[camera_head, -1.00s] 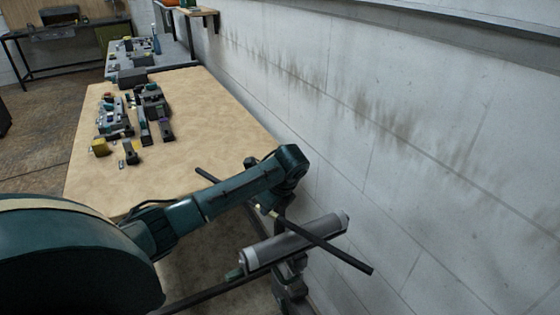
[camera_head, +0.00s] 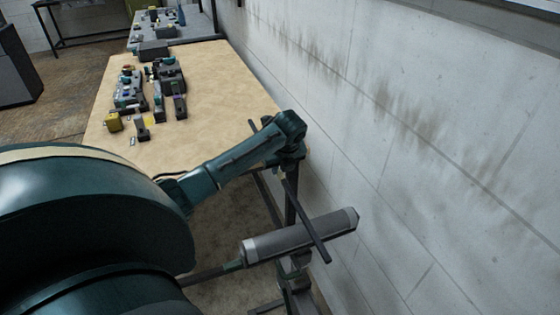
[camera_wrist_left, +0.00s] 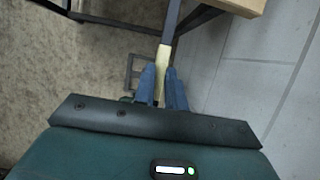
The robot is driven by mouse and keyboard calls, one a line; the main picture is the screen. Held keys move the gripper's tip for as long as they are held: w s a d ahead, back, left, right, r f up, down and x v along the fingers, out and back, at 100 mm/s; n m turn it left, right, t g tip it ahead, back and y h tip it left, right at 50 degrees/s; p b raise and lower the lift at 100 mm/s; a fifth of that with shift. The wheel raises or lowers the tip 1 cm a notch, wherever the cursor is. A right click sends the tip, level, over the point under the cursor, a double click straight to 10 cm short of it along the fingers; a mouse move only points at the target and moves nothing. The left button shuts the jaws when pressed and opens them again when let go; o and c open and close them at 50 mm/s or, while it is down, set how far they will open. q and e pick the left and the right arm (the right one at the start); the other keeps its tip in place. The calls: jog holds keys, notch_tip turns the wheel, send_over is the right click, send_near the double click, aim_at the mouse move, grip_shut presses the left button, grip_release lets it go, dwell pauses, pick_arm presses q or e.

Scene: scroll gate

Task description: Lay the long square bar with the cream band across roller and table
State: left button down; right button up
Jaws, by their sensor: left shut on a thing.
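The long dark square bar (camera_head: 305,220) slants from over the near right part of the wooden table (camera_head: 205,85) across the grey roller (camera_head: 270,243). Its near end sticks out past the roller. I cannot tell whether it touches roller or tabletop. My left gripper (camera_head: 289,163) is at the table's near right corner, its fingers mostly hidden by my arm. In the left wrist view, the left gripper (camera_wrist_left: 164,88) is shut on the bar at its cream band (camera_wrist_left: 164,58). The dark bar (camera_wrist_left: 173,17) runs on beside the table corner (camera_wrist_left: 245,5). My right gripper is out of view.
Several small parts and a yellow block (camera_head: 113,122) stand on the table's left side. A concrete wall (camera_head: 430,150) runs close along the right. Dark frame legs (camera_head: 290,205) stand below the table edge.

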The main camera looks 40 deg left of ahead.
aim_at(281, 173)
pick_arm(q)
jog(key=shift+f, duration=0.6)
jog(key=shift+w+f, duration=0.1)
jog(key=shift+f, duration=0.55)
jog(key=shift+f+b, duration=0.35)
jog(key=shift+f, duration=0.25)
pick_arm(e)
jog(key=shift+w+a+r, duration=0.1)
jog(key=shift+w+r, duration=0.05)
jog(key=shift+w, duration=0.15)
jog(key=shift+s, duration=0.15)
pick_arm(q)
jog(key=shift+w+p, duration=0.15)
jog(key=shift+p, duration=0.25)
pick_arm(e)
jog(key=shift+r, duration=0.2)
